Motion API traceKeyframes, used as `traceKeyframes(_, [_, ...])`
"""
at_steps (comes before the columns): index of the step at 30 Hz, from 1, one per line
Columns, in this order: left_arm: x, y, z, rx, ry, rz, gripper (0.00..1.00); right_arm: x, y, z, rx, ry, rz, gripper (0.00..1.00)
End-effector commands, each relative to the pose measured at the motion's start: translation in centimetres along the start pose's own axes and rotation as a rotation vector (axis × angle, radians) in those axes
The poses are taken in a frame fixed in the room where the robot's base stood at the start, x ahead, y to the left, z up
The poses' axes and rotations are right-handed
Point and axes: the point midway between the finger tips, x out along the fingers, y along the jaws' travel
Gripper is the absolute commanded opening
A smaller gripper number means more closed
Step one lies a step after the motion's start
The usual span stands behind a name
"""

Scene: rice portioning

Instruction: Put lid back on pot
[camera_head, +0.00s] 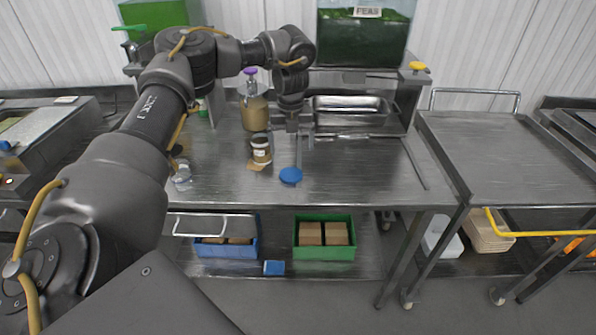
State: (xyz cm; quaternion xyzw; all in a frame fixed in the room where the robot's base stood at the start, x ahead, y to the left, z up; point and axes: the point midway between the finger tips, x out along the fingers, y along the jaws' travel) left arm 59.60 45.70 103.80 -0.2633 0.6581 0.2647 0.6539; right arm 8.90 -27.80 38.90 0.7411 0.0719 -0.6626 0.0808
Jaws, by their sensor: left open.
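I cannot pick out a pot or its lid for certain. My left gripper (299,134) comes down over the steel table, open, with nothing seen between its fingers. Just below it lies a round blue piece (290,176), at the near end of a grey bar; I cannot tell what it is. My right gripper is not in view.
A tan bottle with a purple top (254,112) stands behind the jar. A clear cup (182,176) is at the left by my arm. A long thin rod (414,163) lies on the right. A green-filled container (364,38) is above the back. The table's front right is clear.

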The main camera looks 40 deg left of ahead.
Motion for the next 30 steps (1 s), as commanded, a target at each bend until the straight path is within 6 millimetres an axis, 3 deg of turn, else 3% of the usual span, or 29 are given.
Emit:
traceKeyframes(3, [0.0,0.7,0.2,-0.012,0.0,-0.001,0.91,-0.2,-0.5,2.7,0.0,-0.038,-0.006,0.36])
traceKeyframes(7, [0.6,0.8,0.2,-0.013,0.001,0.001,0.91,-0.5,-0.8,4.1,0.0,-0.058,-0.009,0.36])
traceKeyframes(11, [2.5,0.7,0.1,-0.012,0.003,0.003,0.91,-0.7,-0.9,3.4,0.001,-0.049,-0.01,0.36])
traceKeyframes(18, [5.3,0.5,0.2,-0.01,0.001,0.0,0.91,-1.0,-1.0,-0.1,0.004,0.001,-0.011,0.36])
traceKeyframes(30, [5.8,0.3,0.2,-0.008,0.0,0.0,0.91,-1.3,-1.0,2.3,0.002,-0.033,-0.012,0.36])
